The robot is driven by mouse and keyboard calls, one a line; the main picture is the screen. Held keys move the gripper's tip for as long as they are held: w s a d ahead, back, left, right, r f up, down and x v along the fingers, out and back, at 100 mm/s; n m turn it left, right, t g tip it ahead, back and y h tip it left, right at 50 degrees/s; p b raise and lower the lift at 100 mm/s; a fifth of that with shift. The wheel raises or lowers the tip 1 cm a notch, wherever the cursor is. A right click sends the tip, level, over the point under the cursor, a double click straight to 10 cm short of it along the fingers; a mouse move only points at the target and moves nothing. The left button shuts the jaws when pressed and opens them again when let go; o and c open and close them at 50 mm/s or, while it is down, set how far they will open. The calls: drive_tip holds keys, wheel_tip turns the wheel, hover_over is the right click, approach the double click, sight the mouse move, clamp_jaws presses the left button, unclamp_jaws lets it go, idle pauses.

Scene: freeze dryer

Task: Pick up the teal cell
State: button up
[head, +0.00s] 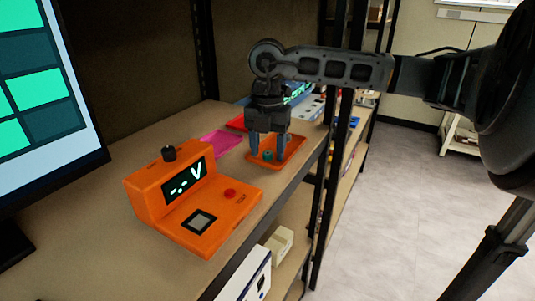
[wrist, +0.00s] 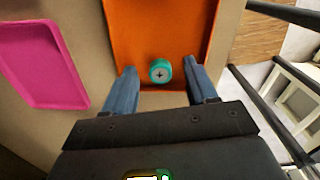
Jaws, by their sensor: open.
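The teal cell (head: 267,155) is a small round cylinder standing upright in the orange tray (head: 261,163) on the shelf. In the wrist view, the teal cell (wrist: 160,70), with a cross mark on its top, is near the front end of the orange tray (wrist: 160,25). My gripper (head: 267,151) points down over the tray. Its two blue fingers are apart, one on each side of the cell in the picture. In the wrist view, my gripper (wrist: 162,74) is empty, and the cell lies between the fingertips without touching either.
An orange voltage meter (head: 190,195) with a dark square pad stands left of the tray. A magenta tray (head: 221,143) lies beside the orange tray, also in the wrist view (wrist: 42,62). A black shelf post (head: 330,150) rises close to my arm.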

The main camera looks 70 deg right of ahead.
drive_tip(key=shift+c, duration=0.4)
clamp_jaws()
drive_tip(key=shift+r, duration=0.15)
